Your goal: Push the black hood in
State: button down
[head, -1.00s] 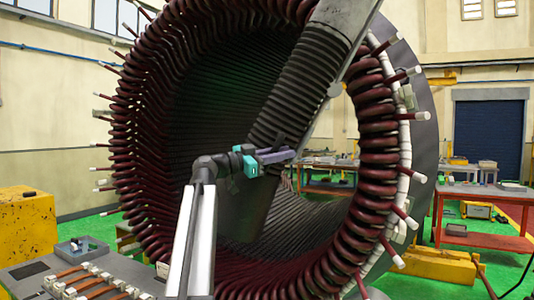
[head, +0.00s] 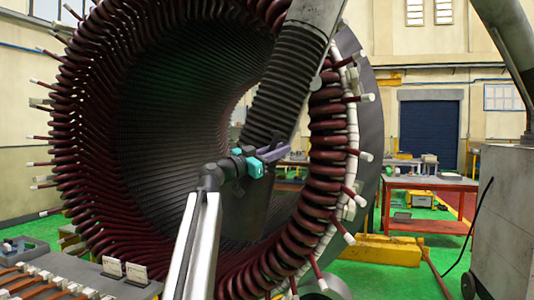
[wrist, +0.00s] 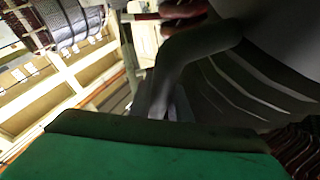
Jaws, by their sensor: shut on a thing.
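The black hood (head: 254,205) is a dark panel at the lower end of a thick ribbed black hose (head: 283,85). It hangs tilted in the opening of the big stator (head: 92,135), in front of its dark bore. My gripper (head: 274,152), with teal and lilac parts, is shut at the top of the hood, where the hose meets it. In the wrist view a dark grey bent bar (wrist: 178,68) rises just beyond the green edge of my gripper. It looks like the hood's handle. The exact contact between fingers and handle is hidden.
Dark red coil loops with white-tipped leads (head: 350,195) stick out around the stator's rim. A grey machine (head: 505,215) stands at the right. A red workbench (head: 432,187) and yellow blocks (head: 385,250) lie behind. A bench with copper bars (head: 45,285) is at the lower left.

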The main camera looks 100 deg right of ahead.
jog(key=shift+s+a+r, duration=0.15)
jog(key=shift+s, duration=0.1)
jog(key=c, duration=1.6)
grip_release()
jog(key=shift+c, duration=0.2)
jog(key=shift+f, duration=0.2)
jog(key=shift+w, duration=0.1)
jog(key=b+v, duration=0.2)
jog(key=v, duration=1.1)
jog(key=shift+w+a+f, duration=0.15)
jog(key=shift+w, duration=0.1)
